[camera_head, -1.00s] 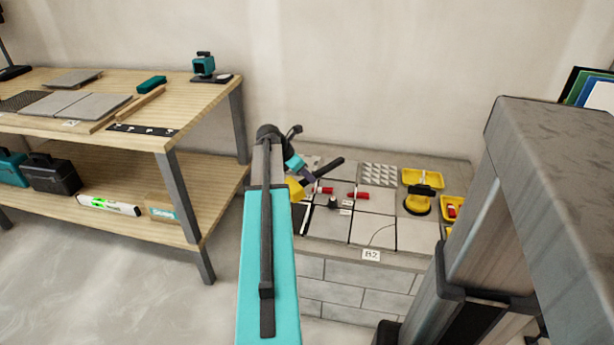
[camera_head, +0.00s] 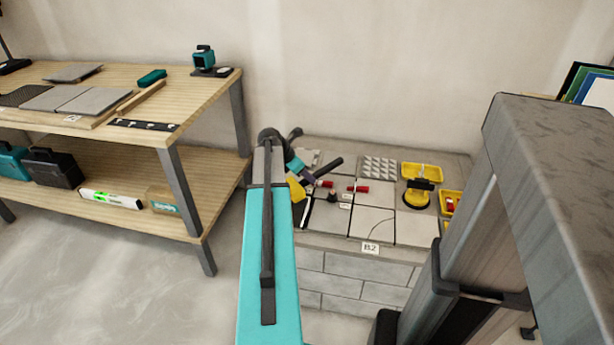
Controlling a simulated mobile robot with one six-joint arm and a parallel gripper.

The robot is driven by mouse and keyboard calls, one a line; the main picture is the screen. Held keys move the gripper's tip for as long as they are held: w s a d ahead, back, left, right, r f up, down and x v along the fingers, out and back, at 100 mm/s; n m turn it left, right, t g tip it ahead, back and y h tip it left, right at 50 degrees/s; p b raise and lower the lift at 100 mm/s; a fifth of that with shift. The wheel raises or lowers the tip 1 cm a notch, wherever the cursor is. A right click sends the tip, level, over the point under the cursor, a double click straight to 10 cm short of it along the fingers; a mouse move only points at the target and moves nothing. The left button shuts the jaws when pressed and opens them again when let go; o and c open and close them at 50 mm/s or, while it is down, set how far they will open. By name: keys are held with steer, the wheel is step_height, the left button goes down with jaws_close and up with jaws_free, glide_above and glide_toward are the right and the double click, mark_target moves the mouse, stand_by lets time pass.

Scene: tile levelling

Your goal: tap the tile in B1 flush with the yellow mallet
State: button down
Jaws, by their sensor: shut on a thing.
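The yellow mallet (camera_head: 297,188) is at the end of my arm, over the left side of the low block bench (camera_head: 350,250). Its yellow head hangs down and left, and its dark handle points up and right. My gripper (camera_head: 307,175) is shut on the mallet. Grey tiles lie on the bench top below and right of the mallet, among them a front-left tile (camera_head: 330,217). A B2 label (camera_head: 370,248) is on the bench's front edge. I cannot read a B1 label, and my arm hides the bench's left end.
Red-handled pieces (camera_head: 360,189) and a small dark knob (camera_head: 345,196) stand among the tiles. A yellow suction cup (camera_head: 417,199) and yellow trays (camera_head: 422,170) are at the right. A wooden workbench (camera_head: 205,95) stands left; a grey column (camera_head: 480,220) stands right.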

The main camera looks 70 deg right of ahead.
steer(key=shift+r+p, duration=1.35)
steer(key=shift+r, duration=0.35)
steer(key=shift+s, duration=0.1)
